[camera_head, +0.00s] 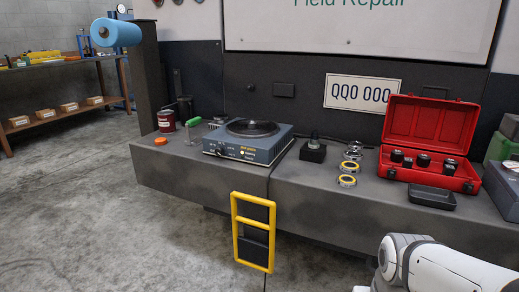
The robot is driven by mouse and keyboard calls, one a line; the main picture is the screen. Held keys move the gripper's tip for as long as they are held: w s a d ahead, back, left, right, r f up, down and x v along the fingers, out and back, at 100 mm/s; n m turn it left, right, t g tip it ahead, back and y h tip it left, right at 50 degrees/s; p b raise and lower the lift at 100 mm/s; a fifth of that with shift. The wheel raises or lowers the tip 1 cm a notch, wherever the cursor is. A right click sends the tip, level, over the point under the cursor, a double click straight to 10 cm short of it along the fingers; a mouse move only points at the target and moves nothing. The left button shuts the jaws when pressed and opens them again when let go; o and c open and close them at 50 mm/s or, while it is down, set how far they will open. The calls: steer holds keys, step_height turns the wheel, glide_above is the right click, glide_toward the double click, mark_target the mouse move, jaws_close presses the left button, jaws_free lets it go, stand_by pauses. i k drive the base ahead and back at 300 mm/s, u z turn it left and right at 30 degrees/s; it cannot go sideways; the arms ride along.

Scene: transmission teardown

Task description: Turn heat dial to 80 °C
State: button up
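A blue-grey box-shaped heater unit (273,150) with a round black top (252,127) stands on the grey bench, left of the middle. Its front face carries small controls and light markings (246,153). The heat dial cannot be told apart for certain at this size, and its setting is unreadable. My white arm shows at the lower right, in front of the bench and well away from the heater unit. My gripper is not in view.
The grey bench (320,193) also bears a green-handled tool (193,122), a dark red can (166,121), a black block (313,151), several rings (347,181) and an open red case (428,128). A yellow frame (253,232) stands out at the bench's front. Concrete floor is clear at left.

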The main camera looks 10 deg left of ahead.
mark_target(218, 151)
steer(key=u, duration=2.3)
steer(key=i, duration=0.6)
steer(key=z, duration=2.6)
